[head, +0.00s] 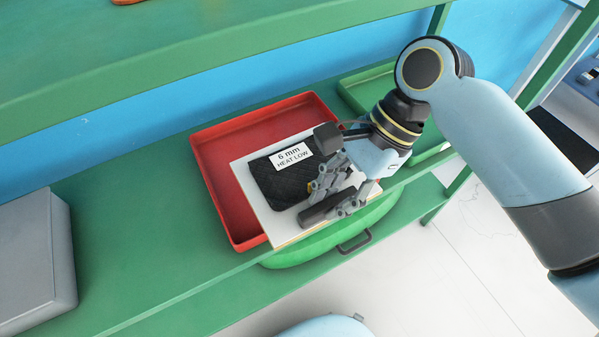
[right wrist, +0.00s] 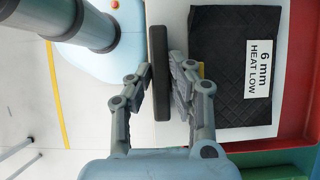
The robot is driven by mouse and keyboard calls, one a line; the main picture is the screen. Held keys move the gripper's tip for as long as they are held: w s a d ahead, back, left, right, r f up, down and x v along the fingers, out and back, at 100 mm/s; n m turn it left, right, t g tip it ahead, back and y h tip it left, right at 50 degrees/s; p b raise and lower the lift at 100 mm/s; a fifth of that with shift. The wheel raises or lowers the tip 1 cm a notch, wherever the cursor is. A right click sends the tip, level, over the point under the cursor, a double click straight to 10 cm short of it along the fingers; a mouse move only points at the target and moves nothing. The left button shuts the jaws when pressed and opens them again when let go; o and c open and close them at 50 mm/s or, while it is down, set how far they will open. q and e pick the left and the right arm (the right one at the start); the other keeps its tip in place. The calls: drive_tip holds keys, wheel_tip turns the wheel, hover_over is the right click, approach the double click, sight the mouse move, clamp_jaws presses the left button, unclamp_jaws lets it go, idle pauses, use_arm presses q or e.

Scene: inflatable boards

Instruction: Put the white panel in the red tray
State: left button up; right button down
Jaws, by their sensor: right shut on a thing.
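The white panel (head: 262,218) is a flat board bearing a black quilted pad (head: 270,183) labelled "6 mm HEAT LOW" and a dark bar near its front edge. In the head view it overlaps the right and front of the red tray (head: 217,192), whose left and back show bare. I cannot tell whether the panel touches the tray. My right gripper (head: 332,200) is shut on the panel's dark bar. In the right wrist view the bar (right wrist: 160,70) stands between the fingers, with the white panel (right wrist: 240,132) and red tray (right wrist: 300,70) to the right. My left gripper is out of view.
The tray stands on a green shelf (head: 130,225), with another green shelf board (head: 160,55) above. A grey box (head: 35,262) stands at the left. A green tray (head: 372,88) lies behind my right arm. The shelf between box and red tray is clear.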

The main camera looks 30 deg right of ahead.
sight(302, 165)
drive_tip(key=w+b, duration=0.1)
drive_tip(key=w, duration=0.8)
drive_tip(key=shift+a, duration=0.15)
drive_tip(key=shift+w, duration=0.3)
drive_tip(key=shift+s+f+b, duration=0.15)
drive_tip(key=shift+f+b, duration=0.35)
drive_tip(key=shift+f, duration=0.95)
wheel_tip(302, 165, down, 4)
drive_tip(key=shift+r+b, duration=0.1)
drive_tip(key=shift+b, duration=0.6)
drive_tip(key=shift+w+f, duration=0.2)
drive_tip(key=shift+f, duration=0.05)
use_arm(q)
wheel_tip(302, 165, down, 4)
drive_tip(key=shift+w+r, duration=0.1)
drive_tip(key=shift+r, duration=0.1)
use_arm(e)
drive_tip(key=c, duration=1.2)
unclamp_jaws()
drive_tip(key=shift+r, duration=0.1)
drive_tip(key=p+v, duration=0.2)
drive_tip(key=v, duration=0.5)
drive_tip(key=shift+r, duration=0.2)
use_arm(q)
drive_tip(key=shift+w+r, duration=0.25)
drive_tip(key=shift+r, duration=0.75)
